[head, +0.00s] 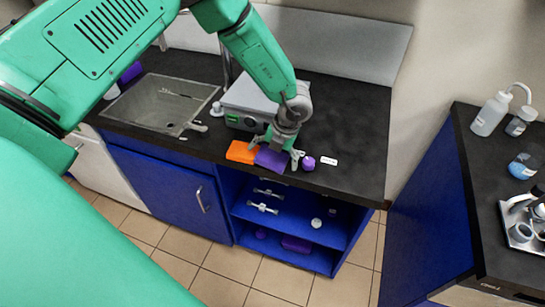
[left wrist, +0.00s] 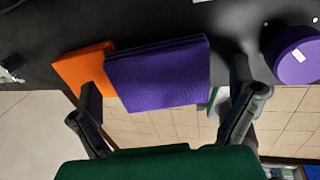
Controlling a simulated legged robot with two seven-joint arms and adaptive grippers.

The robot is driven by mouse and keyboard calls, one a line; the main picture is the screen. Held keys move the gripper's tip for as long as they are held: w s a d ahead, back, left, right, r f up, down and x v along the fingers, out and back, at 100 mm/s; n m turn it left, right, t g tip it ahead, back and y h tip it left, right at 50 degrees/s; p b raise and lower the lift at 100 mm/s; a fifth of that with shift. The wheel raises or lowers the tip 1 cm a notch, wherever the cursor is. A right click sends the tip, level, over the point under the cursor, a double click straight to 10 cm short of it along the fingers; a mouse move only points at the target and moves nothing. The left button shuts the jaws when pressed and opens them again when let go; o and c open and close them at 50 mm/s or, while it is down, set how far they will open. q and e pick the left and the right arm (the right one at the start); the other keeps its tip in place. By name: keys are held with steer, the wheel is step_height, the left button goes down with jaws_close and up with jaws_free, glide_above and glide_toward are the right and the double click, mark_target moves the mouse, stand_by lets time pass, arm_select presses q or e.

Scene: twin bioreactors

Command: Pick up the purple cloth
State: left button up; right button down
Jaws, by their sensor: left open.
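The purple cloth (head: 271,159) lies folded near the front edge of the black counter, just right of an orange cloth (head: 241,151). In the left wrist view the purple cloth (left wrist: 158,75) sits between and beyond my open fingers, and the orange cloth (left wrist: 84,68) is partly behind the left finger. My left gripper (head: 278,159) is open and empty, right over the purple cloth, with its fingers spread to either side; it also shows in the left wrist view (left wrist: 165,105). Whether the fingers touch the cloth I cannot tell. My right gripper is not in view.
A purple-capped round container (head: 308,162) stands close to the right of the gripper, and a small white label (head: 329,161) lies beside it. A grey device (head: 250,102) is behind, and a sink (head: 163,102) is to the left. The counter is clear at right.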

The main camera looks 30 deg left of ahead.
arm_select(q)
steer(key=c, duration=1.1)
steer(key=shift+r, duration=0.1)
